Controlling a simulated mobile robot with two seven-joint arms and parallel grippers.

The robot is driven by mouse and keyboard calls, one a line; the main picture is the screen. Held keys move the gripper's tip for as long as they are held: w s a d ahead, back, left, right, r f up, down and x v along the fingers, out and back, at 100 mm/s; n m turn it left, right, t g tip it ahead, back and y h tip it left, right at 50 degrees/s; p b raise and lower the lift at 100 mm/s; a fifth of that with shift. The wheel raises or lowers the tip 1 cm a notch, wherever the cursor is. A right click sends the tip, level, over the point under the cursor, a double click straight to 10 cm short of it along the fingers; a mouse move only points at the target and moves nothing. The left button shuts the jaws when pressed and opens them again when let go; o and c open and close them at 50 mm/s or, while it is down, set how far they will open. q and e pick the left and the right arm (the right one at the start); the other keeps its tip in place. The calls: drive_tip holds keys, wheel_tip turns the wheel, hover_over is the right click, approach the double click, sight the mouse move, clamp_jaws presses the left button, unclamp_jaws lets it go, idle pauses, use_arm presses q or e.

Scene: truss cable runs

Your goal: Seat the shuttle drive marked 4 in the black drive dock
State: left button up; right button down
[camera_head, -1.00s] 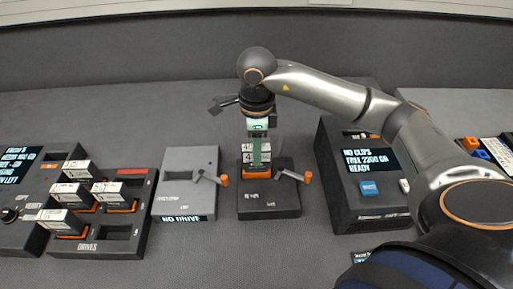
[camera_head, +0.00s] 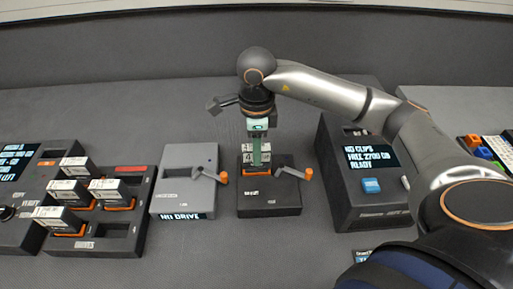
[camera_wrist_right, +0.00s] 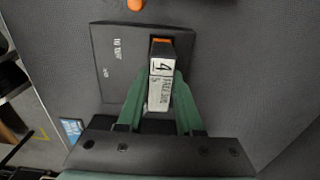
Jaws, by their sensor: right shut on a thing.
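My right gripper (camera_head: 258,160) points down over the black drive dock (camera_head: 270,204) and is shut on the shuttle drive marked 4 (camera_head: 249,149). In the right wrist view the green fingers (camera_wrist_right: 152,108) clasp the sides of the drive (camera_wrist_right: 161,85), whose white label reads 4. The drive stands over the rear part of the black dock (camera_wrist_right: 115,62), by an orange part. The fingers hide part of the slot, so I cannot tell how deep the drive sits. The dock's orange-tipped lever (camera_head: 291,173) sticks out to the right. My left gripper is not in view.
A grey dock (camera_head: 184,185) reading NO DRIVE stands just left, its lever (camera_head: 209,175) close to the black dock. A drive rack (camera_head: 100,215) holding several drives is further left. A black console (camera_head: 365,190) with a screen stands right.

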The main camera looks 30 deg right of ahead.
drive_tip(key=shift+c, duration=2.4)
unclamp_jaws()
drive_tip(key=shift+o, duration=0.3)
drive_tip(key=shift+o, duration=1.3)
drive_tip(key=shift+r+p, duration=2.55)
drive_tip(key=shift+r, duration=1.25)
drive_tip(key=shift+s+f, duration=0.1)
